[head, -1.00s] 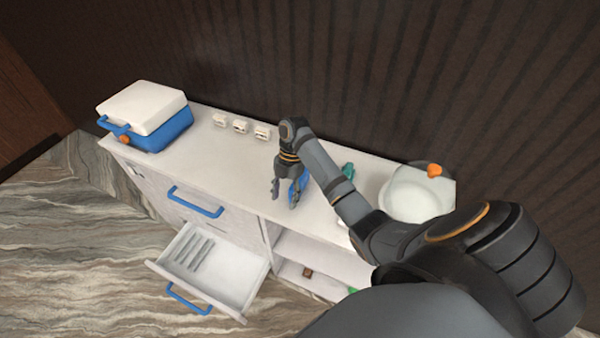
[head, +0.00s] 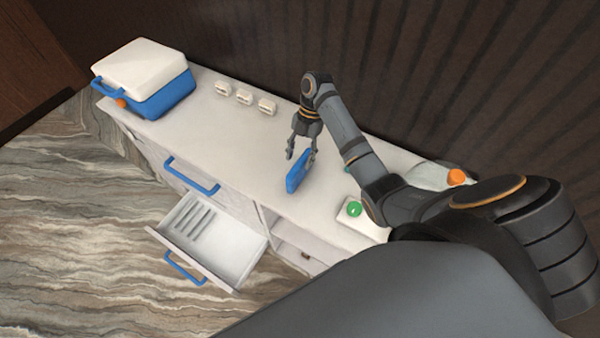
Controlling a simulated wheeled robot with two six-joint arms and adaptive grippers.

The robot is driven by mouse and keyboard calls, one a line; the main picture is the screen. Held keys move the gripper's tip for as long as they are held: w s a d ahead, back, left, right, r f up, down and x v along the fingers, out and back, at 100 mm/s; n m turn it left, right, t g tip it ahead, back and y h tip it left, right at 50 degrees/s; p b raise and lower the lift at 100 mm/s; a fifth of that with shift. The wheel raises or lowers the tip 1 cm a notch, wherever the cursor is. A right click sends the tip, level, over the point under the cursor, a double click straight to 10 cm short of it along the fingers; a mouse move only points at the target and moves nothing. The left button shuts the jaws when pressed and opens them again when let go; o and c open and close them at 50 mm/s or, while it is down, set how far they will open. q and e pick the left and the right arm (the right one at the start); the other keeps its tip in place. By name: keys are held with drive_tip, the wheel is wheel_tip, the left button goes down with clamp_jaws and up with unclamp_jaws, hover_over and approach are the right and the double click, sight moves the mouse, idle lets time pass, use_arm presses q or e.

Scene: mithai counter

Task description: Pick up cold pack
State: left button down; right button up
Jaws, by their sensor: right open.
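The cold pack, a blue slab (head: 296,173), stands on the white counter (head: 240,150) near its middle. My right gripper (head: 301,157) is open just above and around its upper end, pointing down. I cannot tell whether a finger touches the pack. The pack's upper right end is partly hidden by the right finger. My left gripper is not in view.
A blue and white cooler box (head: 155,93) stands at the counter's left end. Several small white blocks (head: 244,97) line the back. A white box with a green knob (head: 354,209) is at the right. An open drawer (head: 192,262) juts out in front.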

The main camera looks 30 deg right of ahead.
sight(298, 174)
wheel_tip(298, 174, down, 2)
drive_tip(key=shift+a+f+b, duration=0.1)
drive_tip(key=shift+b, duration=0.2)
drive_tip(key=b+x, duration=0.2)
drive_tip(key=shift+s+f, duration=0.25)
drive_tip(key=shift+s+a+f+p, duration=0.2)
drive_tip(key=shift+f+p, duration=0.05)
drive_tip(key=shift+f, duration=0.15)
drive_tip(key=shift+s+a+f+p, duration=0.2)
drive_tip(key=shift+a+f, duration=0.05)
drive_tip(key=shift+f, duration=0.35)
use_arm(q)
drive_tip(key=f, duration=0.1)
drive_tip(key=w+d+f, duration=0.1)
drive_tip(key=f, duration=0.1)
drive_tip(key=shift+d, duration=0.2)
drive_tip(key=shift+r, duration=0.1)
use_arm(e)
drive_tip(key=shift+f, duration=0.25)
clamp_jaws()
